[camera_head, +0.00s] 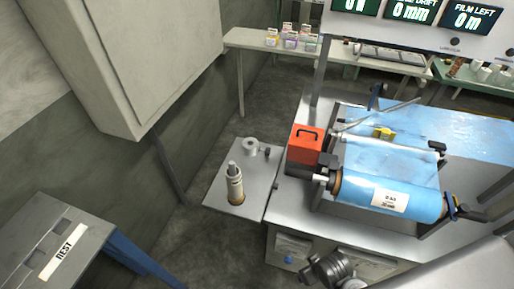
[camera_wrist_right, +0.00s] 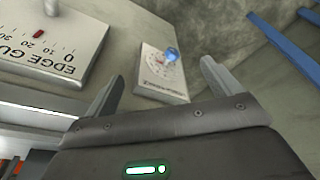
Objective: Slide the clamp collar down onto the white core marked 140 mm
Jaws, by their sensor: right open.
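An upright off-white cylinder (camera_head: 235,188), with a narrower metal top and a brownish base, stands on the small grey side table; it may be the white core, but no 140 mm mark is readable. A light grey ring-shaped part (camera_head: 250,147) lies behind it on the same table, apart from it; it may be the clamp collar, with a small dark knob-like part to its right. My right gripper (camera_wrist_right: 160,85) is open, with nothing between its fingers in the right wrist view. My left gripper is not in view.
A red box (camera_head: 305,145) and a blue film roll (camera_head: 390,195) sit on the machine right of the side table (camera_head: 262,185). A REST stand (camera_head: 30,222) is at lower left. The right wrist view shows an edge guide panel (camera_wrist_right: 45,45) and a dial plate (camera_wrist_right: 160,80) with a blue knob.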

